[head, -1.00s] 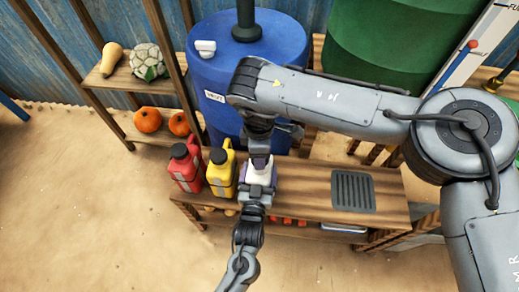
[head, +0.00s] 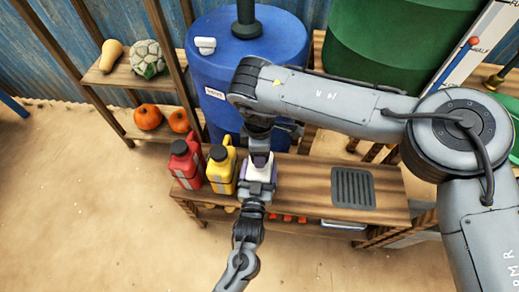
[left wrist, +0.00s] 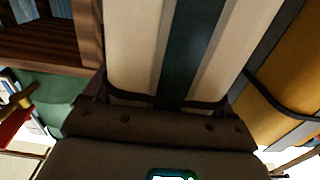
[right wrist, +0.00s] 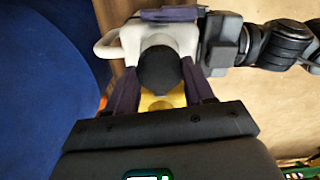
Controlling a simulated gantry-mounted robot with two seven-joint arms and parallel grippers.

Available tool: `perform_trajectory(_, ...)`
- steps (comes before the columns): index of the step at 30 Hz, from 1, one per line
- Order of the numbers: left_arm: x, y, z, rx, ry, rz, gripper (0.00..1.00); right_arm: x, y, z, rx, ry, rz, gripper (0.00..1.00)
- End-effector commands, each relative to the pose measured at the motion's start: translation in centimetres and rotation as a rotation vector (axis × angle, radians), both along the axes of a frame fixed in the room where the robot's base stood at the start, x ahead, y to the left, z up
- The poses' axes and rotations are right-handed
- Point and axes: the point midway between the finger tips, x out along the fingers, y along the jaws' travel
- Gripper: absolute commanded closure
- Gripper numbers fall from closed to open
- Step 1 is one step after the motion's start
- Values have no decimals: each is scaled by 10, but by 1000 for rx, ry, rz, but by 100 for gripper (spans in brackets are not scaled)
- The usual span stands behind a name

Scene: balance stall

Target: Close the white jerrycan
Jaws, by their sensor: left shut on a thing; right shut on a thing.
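The white jerrycan (head: 262,174) stands upright on the wooden bench, right of the yellow one. My left gripper (head: 258,187) is shut on its body from the front; in the left wrist view the pale body (left wrist: 145,45) with a dark strip fills the top. My right gripper (head: 259,153) is above its top, pointing down. In the right wrist view a black round cap (right wrist: 160,66) sits between the right fingers, over the jerrycan's neck area beside its handle (right wrist: 108,44). The neck is hidden, so I cannot tell whether the cap touches it or how tight it is.
A red jerrycan (head: 186,168) and a yellow jerrycan (head: 222,175) stand close on the left. A blue barrel (head: 215,75) is behind. A dark slotted grate (head: 353,188) lies on the bench at right, with bare bench between.

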Motion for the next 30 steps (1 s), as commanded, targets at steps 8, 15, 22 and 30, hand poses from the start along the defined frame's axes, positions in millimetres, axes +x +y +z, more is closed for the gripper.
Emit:
perform_trajectory(8, 0, 0, 0, 0, 0, 0, 70, 0, 0, -6, 0, 0, -1, 80)
perform_trajectory(15, 0, 0, 0, 0, 0, 0, 100, -1, 1, -7, 3, 4, -170, 80)
perform_trajectory(22, 0, 0, 0, 0, 0, 0, 100, 0, 0, -6, 1, 3, -721, 80)
perform_trajectory(30, 0, 0, 0, 0, 0, 0, 100, 1, -1, -6, 1, 0, -1314, 80)
